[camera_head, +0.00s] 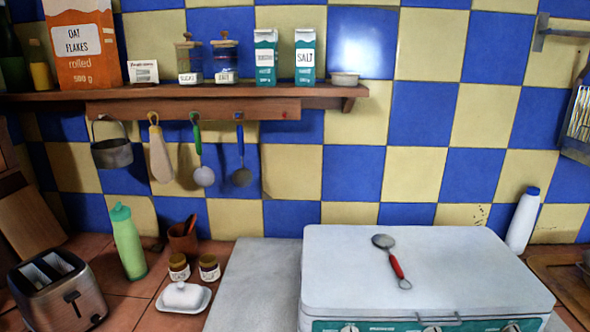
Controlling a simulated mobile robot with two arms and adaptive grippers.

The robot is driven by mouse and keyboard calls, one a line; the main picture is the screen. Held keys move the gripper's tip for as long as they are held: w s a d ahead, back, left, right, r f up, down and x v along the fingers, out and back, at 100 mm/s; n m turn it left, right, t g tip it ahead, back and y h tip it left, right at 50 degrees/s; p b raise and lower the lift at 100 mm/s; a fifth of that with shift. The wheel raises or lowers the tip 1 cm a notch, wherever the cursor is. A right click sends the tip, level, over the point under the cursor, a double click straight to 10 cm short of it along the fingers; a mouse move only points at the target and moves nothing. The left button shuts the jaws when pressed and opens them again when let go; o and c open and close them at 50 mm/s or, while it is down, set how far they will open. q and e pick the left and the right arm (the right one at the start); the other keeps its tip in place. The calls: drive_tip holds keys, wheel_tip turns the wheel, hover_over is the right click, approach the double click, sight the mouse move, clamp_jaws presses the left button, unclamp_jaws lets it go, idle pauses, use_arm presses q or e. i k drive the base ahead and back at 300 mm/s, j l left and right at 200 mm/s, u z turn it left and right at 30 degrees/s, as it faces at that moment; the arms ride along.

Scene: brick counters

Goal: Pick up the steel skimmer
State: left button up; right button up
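A steel utensil with a round grey head and a red handle, apparently the skimmer (391,262), lies on the white stove lid (340,285). Its head points to the back left and its looped handle end to the front right. The head's holes are too small to make out. Two similar round-headed utensils hang from the wooden rack, one with a green handle (198,135) and one with a blue handle (240,145). Neither of my grippers is in view.
A grey slab (253,285) lies left of the stove. A butter dish (183,297), jars, a green bottle (128,243) and a toaster (60,288) stand further left. A white bottle (523,220) stands right of the stove. The shelf (190,96) overhangs the back. The lid around the utensil is clear.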

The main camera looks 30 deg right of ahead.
sight(381, 240)
drive_tip(key=z, duration=1.7)
drive_tip(key=u, duration=0.3)
